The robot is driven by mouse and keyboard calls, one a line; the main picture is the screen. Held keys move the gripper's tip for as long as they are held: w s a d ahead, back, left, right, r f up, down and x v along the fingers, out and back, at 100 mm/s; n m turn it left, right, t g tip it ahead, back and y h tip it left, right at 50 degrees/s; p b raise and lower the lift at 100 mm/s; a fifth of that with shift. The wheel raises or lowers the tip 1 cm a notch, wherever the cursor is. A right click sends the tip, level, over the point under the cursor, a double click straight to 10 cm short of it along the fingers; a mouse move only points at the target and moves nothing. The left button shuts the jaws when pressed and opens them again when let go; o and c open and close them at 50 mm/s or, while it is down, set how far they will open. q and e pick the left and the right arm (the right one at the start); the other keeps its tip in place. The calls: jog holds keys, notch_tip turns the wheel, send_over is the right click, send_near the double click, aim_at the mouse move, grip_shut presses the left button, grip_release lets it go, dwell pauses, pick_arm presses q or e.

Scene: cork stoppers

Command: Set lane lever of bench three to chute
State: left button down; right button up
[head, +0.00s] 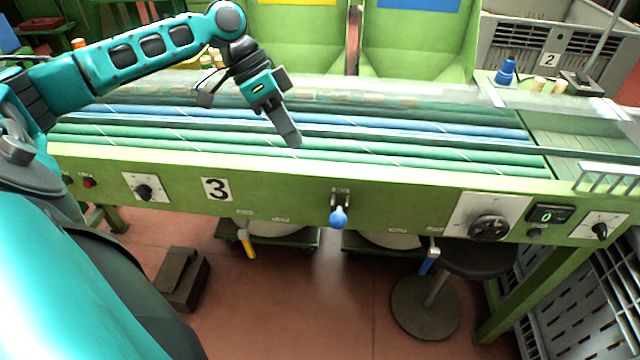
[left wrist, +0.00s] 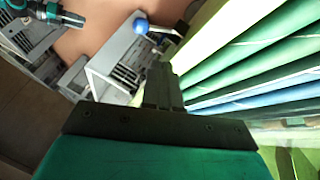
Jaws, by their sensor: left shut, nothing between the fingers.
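Bench three is the long green bench, with a "3" plate (head: 216,189) on its front panel. A lever with a blue ball knob (head: 339,217) sits in a small metal slot at the middle of the panel, its knob hanging low. The blue knob also shows in the left wrist view (left wrist: 141,26). My left gripper (head: 286,132) is shut and empty, above the striped lanes, up and left of the knob, apart from it. Its dark fingers show in the left wrist view (left wrist: 162,88). A teal and black part, apparently my right gripper (left wrist: 70,18), shows small at that view's top left.
The panel also has a left dial (head: 145,190), a large black dial (head: 489,228), a counter reading 0 (head: 548,214) and a right dial (head: 600,231). Below hang a yellow handle (head: 247,244) and a blue handle (head: 430,261). A stool (head: 425,306) stands under the bench.

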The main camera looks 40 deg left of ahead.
pick_arm(q)
jog(key=b, duration=0.1)
send_near(339, 214)
jog(key=w+f, duration=0.2)
jog(key=f, duration=0.1)
jog(key=w+a+f, duration=0.1)
jog(key=f, duration=0.1)
jog(key=d+f, duration=0.1)
jog(key=s+d, duration=0.1)
jog(key=shift+s+d+f, duration=0.2)
jog(key=shift+d+f, duration=0.15)
jog(key=shift+w, duration=0.1)
